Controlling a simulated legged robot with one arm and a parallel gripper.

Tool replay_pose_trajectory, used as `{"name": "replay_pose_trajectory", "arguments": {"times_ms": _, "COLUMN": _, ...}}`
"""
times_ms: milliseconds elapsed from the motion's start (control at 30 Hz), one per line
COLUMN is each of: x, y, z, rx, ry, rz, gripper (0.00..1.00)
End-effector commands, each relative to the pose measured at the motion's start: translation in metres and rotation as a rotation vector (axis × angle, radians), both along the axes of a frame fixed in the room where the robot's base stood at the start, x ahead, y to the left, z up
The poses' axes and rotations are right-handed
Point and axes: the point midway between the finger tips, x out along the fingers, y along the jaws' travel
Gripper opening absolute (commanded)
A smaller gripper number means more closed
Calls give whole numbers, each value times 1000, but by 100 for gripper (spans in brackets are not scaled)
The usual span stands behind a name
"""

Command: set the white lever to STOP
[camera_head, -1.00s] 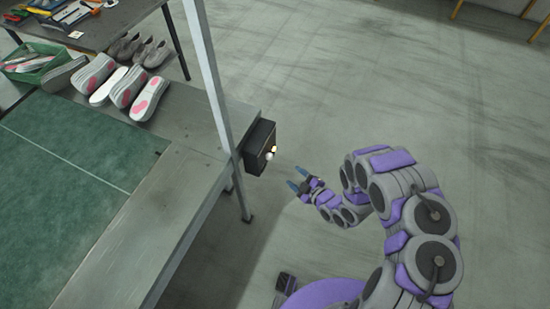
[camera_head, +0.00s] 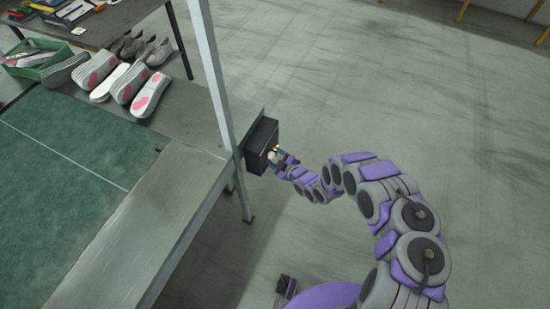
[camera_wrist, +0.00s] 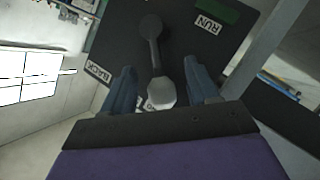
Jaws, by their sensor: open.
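The white lever knob (camera_wrist: 161,93) sits between the two fingers of my gripper (camera_wrist: 158,88) in the wrist view. The lever's dark arm runs from the knob up to a round pivot (camera_wrist: 151,27) on the dark control box (camera_wrist: 178,45). The box carries a RUN label (camera_wrist: 208,24) and a BACK label (camera_wrist: 99,73). A further label by the knob is mostly hidden. In the head view the black box (camera_head: 260,143) is on the bench's end beside a post, and my gripper (camera_head: 283,162) is open at its front, around the small pale knob (camera_head: 272,156).
A metal post (camera_head: 211,75) rises just left of the box. The bench (camera_head: 165,205) with a green mat (camera_head: 60,160) lies to the left, with several shoes and a green crate (camera_head: 38,66) at its back. The floor on the right is clear.

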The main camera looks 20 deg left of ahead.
Motion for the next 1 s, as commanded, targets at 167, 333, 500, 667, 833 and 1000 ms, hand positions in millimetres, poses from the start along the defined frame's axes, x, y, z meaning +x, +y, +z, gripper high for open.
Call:
{"name": "replay_pose_trajectory", "arguments": {"times_ms": 167, "x": 3, "y": 4, "z": -2, "rx": 1, "ry": 0, "rz": -1, "gripper": 59}}
{"name": "replay_pose_trajectory", "arguments": {"times_ms": 333, "x": 3, "y": 4, "z": -1, "rx": 1, "ry": 0, "rz": -1, "gripper": 59}}
{"name": "replay_pose_trajectory", "arguments": {"times_ms": 500, "x": 3, "y": 4, "z": -1, "rx": 2, "ry": 0, "rz": 0, "gripper": 50}}
{"name": "replay_pose_trajectory", "arguments": {"times_ms": 667, "x": 3, "y": 4, "z": -1, "rx": 1, "ry": -1, "rz": 0, "gripper": 34}}
{"name": "replay_pose_trajectory", "arguments": {"times_ms": 833, "x": 3, "y": 5, "z": -1, "rx": 1, "ry": -1, "rz": 0, "gripper": 18}}
{"name": "replay_pose_trajectory", "arguments": {"times_ms": 1000, "x": 3, "y": 5, "z": -2, "rx": 1, "ry": 1, "rz": 0, "gripper": 2}}
